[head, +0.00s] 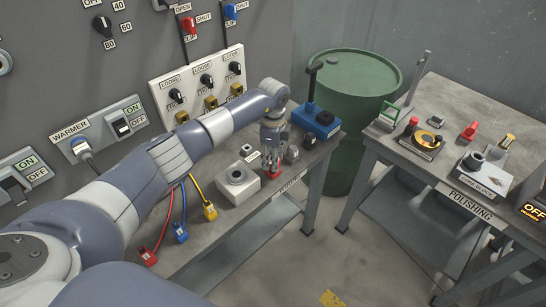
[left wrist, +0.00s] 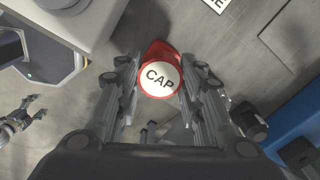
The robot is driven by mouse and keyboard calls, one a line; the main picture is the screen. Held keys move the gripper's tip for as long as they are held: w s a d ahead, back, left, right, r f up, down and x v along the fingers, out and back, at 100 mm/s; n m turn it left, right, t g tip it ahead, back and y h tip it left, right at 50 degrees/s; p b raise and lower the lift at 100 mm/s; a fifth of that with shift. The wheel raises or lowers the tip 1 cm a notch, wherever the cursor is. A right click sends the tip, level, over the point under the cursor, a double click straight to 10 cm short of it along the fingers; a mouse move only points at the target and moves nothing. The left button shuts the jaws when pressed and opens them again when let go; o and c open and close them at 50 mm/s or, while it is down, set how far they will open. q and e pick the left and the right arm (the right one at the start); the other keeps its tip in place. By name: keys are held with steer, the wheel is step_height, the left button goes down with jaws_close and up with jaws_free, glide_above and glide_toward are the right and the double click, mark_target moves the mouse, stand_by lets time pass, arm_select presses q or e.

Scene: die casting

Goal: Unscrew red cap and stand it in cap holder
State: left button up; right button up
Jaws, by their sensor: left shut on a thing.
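The red cap (left wrist: 160,76) has a white top lettered CAP and sits between the two fingers of my left gripper (left wrist: 158,85) in the left wrist view. In the head view my left gripper (head: 273,167) points down at the front of the bench, shut on the red cap (head: 274,174). The fingers hide part of the cap, and I cannot tell what is under it. A pale block with a round grey fitting (head: 237,177) is just left of the gripper. My right gripper (left wrist: 38,108) shows small at the left wrist view's left edge, its fingers apart.
A blue box (head: 316,121) with a black handle stands at the bench's right end, near small grey pieces (head: 291,154). A green drum (head: 352,85) and the polishing table (head: 440,170) are beyond.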

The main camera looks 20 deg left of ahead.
arm_select(q)
steer(key=shift+f+b, duration=0.9)
steer(key=shift+f, duration=0.4)
steer(key=o, duration=1.3)
steer(key=shift+r, duration=0.1)
steer(key=shift+r, duration=0.1)
step_height(320, 180, up, 12)
steer(key=shift+f, duration=0.2)
